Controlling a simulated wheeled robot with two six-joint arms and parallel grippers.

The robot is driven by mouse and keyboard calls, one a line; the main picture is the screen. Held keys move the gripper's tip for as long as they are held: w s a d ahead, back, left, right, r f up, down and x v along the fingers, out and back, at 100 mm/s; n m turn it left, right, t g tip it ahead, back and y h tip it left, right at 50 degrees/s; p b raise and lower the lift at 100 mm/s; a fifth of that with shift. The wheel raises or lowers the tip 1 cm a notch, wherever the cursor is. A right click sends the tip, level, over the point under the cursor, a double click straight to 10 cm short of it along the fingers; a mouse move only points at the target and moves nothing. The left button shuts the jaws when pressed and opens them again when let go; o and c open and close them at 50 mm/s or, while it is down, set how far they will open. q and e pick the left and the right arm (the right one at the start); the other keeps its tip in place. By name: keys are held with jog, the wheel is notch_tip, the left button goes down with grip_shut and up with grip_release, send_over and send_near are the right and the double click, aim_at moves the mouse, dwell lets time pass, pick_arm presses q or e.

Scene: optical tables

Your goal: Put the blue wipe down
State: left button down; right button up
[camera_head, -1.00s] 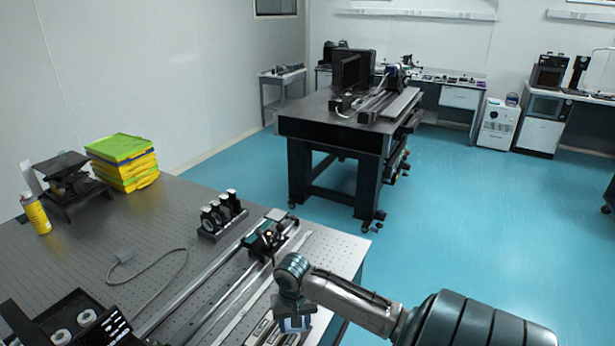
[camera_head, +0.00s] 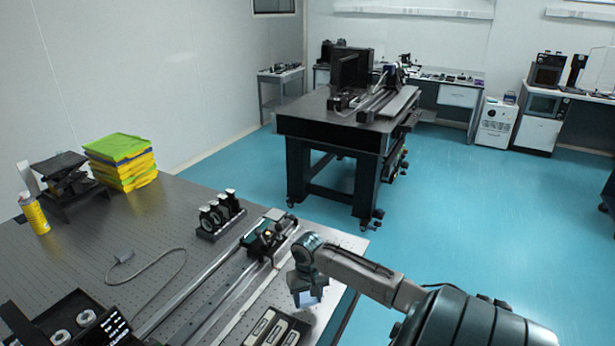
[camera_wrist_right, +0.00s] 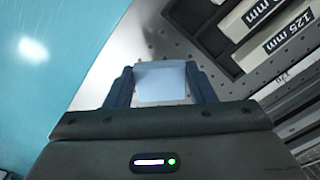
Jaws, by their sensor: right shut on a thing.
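The blue wipe (camera_wrist_right: 162,84) is a small pale-blue piece between the two fingers of my right gripper (camera_wrist_right: 160,88) in the wrist view. In the head view my right gripper (camera_head: 306,288) points down near the right edge of the perforated optical table (camera_head: 150,215), shut on the wipe (camera_head: 308,299). The wipe appears to be above the table; the exact gap cannot be told. My left gripper is in neither view.
A tray of labelled blocks (camera_head: 276,328) lies just left of my right gripper.

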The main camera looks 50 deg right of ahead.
aim_at(307, 294)
jog(key=shift+w+d, duration=0.65)
jog(key=shift+d, duration=0.05)
notch_tip(307, 294, down, 3)
jog(key=shift+r+p, duration=0.15)
jog(key=shift+p, duration=0.65)
jog(key=shift+f, duration=0.5)
jog(key=shift+f, duration=0.1)
jog(key=o, duration=1)
notch_tip(307, 294, up, 12)
jog(key=b, duration=0.3)
